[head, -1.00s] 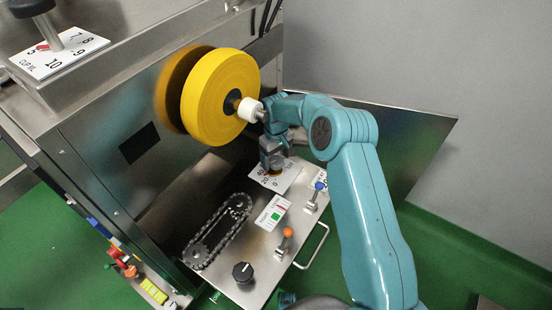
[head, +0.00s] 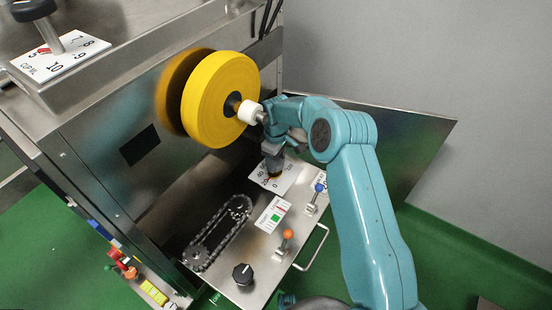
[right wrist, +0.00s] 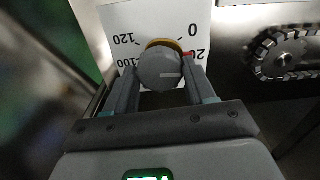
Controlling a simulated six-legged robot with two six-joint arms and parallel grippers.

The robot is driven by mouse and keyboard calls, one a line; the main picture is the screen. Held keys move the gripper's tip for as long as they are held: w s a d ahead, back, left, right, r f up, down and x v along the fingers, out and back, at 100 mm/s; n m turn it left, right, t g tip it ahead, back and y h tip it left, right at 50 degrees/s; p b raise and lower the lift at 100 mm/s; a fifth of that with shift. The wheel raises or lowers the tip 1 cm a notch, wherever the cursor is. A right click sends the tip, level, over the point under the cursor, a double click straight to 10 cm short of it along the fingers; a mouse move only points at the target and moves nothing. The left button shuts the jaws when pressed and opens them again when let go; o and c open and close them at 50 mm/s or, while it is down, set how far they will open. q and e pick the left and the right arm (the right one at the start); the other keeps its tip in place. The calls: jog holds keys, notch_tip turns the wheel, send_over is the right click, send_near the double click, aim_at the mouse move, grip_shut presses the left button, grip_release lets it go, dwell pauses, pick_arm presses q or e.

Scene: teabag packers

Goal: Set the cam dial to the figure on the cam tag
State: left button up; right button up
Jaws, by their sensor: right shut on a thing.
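The cam dial is a round grey knob (right wrist: 158,68) on a yellow ring, mounted on a white scale plate (right wrist: 140,18) in the right wrist view. The figures 0, 20, 100 and 120 show around it; others are hidden. A red pointer (right wrist: 188,54) sits between 0 and 20, nearer 20. My right gripper (right wrist: 160,78) has a finger on each side of the knob and is shut on it. In the head view my right gripper (head: 273,163) reaches down to the plate (head: 262,182). I cannot identify the cam tag surely. My left gripper is out of view.
A white card (head: 272,214) with green and red marks lies on the steel panel, its print too small to read. Near it are an orange-tipped lever (head: 287,238), a blue-tipped lever (head: 318,192), a black knob (head: 243,273) and a chain (head: 217,235). A yellow wheel (head: 215,100) stands above.

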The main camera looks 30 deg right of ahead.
dwell(0.3)
jog(key=o, duration=1)
notch_tip(320, 180, up, 16)
jog(key=p, duration=0.3)
jog(key=shift+r, duration=0.2)
